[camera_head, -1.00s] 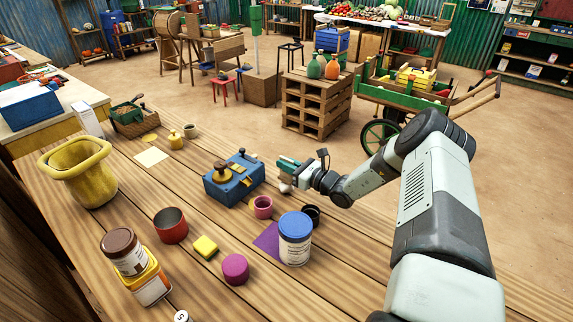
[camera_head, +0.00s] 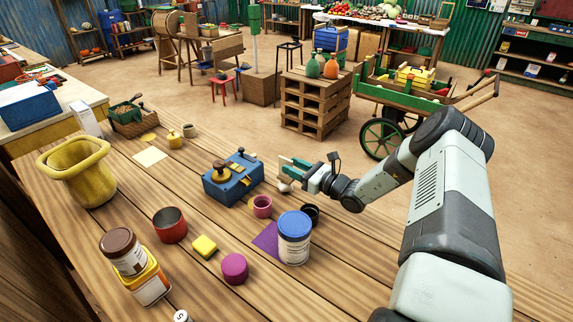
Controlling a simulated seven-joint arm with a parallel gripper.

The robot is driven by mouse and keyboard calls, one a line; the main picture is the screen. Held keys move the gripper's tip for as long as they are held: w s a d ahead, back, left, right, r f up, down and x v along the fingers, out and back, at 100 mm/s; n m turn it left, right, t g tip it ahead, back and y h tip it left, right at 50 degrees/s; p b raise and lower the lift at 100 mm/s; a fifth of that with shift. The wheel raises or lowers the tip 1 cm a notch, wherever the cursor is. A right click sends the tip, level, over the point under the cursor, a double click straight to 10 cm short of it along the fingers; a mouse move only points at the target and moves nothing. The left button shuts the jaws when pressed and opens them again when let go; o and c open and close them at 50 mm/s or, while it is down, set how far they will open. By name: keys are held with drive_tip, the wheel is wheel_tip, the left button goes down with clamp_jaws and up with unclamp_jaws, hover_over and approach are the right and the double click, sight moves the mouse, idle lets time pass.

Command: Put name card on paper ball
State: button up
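My gripper (camera_head: 296,172) is over the table, to the right of the blue box. A flat teal and pale piece (camera_head: 291,162) shows at its fingertips. It may be the name card, but it is too small to be sure, and whether the fingers are closed on it is unclear. A small whitish round thing (camera_head: 285,187), which looks like the paper ball, rests on the table just below the fingertips.
A blue box with knobs (camera_head: 232,184) stands left of my gripper. A pink cup (camera_head: 262,207), a dark cup (camera_head: 311,213) and a blue-lidded tub (camera_head: 294,240) stand close in front. A pale yellow square (camera_head: 150,156) lies flat farther left. Bare planks lie between the objects.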

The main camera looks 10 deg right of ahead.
drive_tip(key=v, duration=0.8)
drive_tip(key=shift+d, duration=0.15)
